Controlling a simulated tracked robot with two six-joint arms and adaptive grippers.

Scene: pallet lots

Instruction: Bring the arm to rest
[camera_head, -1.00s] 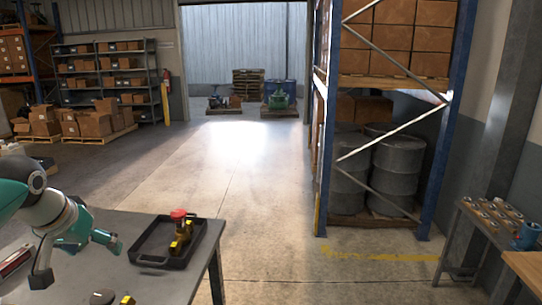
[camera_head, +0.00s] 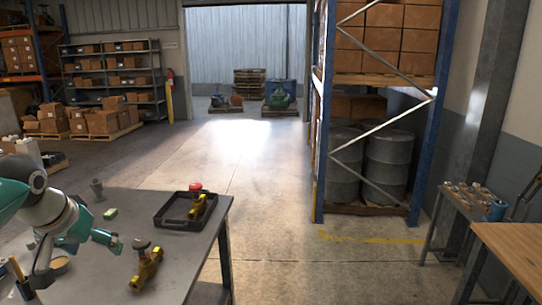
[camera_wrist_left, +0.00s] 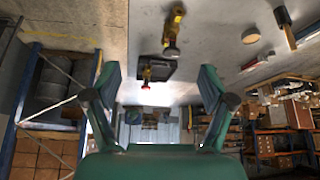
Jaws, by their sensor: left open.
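My left arm comes in from the left over the grey table (camera_head: 185,262). Its teal left gripper (camera_head: 108,240) is open, above the table's left part, with nothing between its fingers. The left wrist view also shows the gripper (camera_wrist_left: 157,82), its two fingers wide apart, with the scene upside down. My right gripper is not in view.
A black tray (camera_head: 166,222) near the table's far right corner holds a yellow valve with a red knob (camera_head: 196,195). Another yellow valve (camera_head: 148,268) lies nearer, right of the gripper. Open floor (camera_head: 265,200) is right of the table.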

